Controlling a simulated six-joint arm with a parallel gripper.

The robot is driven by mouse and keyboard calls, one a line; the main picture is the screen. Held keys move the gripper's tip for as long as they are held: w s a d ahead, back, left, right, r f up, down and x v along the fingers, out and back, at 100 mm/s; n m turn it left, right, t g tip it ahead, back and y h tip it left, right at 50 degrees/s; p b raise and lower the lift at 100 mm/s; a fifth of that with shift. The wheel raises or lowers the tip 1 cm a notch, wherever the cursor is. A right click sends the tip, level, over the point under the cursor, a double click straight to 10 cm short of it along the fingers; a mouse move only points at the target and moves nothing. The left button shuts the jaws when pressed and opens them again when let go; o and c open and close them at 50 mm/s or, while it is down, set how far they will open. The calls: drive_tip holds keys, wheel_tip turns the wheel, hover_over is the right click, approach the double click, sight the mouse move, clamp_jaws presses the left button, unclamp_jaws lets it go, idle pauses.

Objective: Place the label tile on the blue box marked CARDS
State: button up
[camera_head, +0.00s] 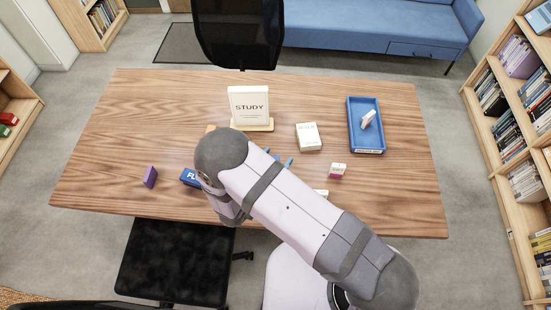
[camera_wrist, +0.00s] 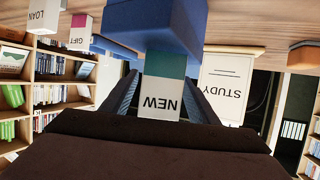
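My gripper (camera_wrist: 162,92) has its two dark fingers against the sides of a white and teal label tile (camera_wrist: 160,104) reading NEW, upside down in the wrist view. A blue box (camera_wrist: 150,22) is directly beyond the tile's teal end; I cannot tell whether they touch. No CARDS marking is readable on it. In the head view, my arm hides the gripper and the held tile, and only small blue pieces (camera_head: 288,162) show beside the arm. Another blue box (camera_head: 190,178), partly covered by my arm, shows letters starting with FL.
A STUDY sign (camera_head: 249,105), white box (camera_head: 308,137) and blue tray (camera_head: 366,125) holding a white piece stand on the table (camera_head: 120,130). A pink-and-white GIFT tile (camera_head: 337,171), LOAN tile (camera_wrist: 44,15) and purple block (camera_head: 150,177) are nearby. The table's left is mostly clear.

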drive_tip(key=shift+r, duration=0.2)
drive_tip(key=b+v, duration=0.3)
drive_tip(key=v, duration=0.9)
drive_tip(key=shift+b, duration=0.35)
drive_tip(key=shift+a, duration=0.1)
drive_tip(key=w+r+n+g+y+p, duration=0.2)
drive_tip(key=w+r+g+y+p, duration=0.4)
drive_tip(key=w+r, duration=0.3)
drive_tip(key=s+d+r+n+g+p, duration=0.1)
drive_tip(key=s+d+r+g+p, duration=0.1)
drive_tip(key=s+d, duration=0.5)
drive_tip(key=s+d+r+n+g+h+p, duration=0.1)
drive_tip(key=s+d+r+g, duration=0.3)
drive_tip(key=d, duration=1.2)
drive_tip(key=s+r+p, duration=0.1)
drive_tip(key=s+r, duration=0.2)
drive_tip(key=s, duration=0.1)
drive_tip(key=shift+s+g, duration=0.3)
